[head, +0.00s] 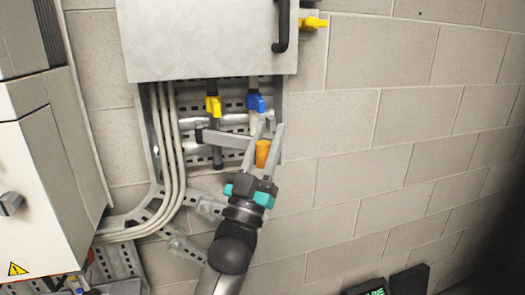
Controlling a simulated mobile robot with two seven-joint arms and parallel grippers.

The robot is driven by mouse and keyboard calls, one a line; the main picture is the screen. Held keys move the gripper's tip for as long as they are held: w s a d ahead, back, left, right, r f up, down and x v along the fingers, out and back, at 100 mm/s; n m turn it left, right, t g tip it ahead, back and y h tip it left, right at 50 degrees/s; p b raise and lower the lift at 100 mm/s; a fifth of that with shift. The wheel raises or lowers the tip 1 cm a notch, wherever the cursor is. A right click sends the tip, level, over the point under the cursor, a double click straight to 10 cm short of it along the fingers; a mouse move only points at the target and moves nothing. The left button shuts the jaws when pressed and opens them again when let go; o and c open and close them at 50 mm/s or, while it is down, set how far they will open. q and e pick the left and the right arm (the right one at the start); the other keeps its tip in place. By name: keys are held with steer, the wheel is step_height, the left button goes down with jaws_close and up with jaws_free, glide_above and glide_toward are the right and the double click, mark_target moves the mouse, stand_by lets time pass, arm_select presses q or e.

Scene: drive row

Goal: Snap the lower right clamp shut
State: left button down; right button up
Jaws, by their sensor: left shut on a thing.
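My left gripper (270,127) reaches up from the bottom to the lower right of the perforated panel. Its two long grey fingers stand either side of an orange piece (262,153), which looks like the handle of the lower right clamp, and it is shut on this piece. The clamp's body is mostly hidden behind the fingers. A blue-handled clamp (256,103) sits just above the fingertips, and a yellow-handled clamp (213,106) is to its left. A grey bar (225,139) runs sideways left of the fingers. My right gripper is not in view.
A grey cabinet door (205,40) with a black handle (282,25) hangs above the panel. Another yellow handle (314,23) is at its right. Pale cables (172,150) run down the left, beside a white cabinet (45,165). The block wall (380,170) at right is bare.

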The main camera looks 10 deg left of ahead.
arm_select(q)
steer(key=shift+w+d, duration=0.1)
steer(key=shift+w, duration=0.7)
steer(key=shift+w+d+b, duration=0.15)
steer(key=shift+w+b, duration=0.35)
steer(key=shift+w, duration=0.35)
steer(key=c, duration=1)
jaws_free()
steer(key=o, duration=0.4)
steer(key=shift+w+a+f, duration=0.1)
steer(key=shift+w+a, duration=0.05)
steer(key=shift+a, duration=0.1)
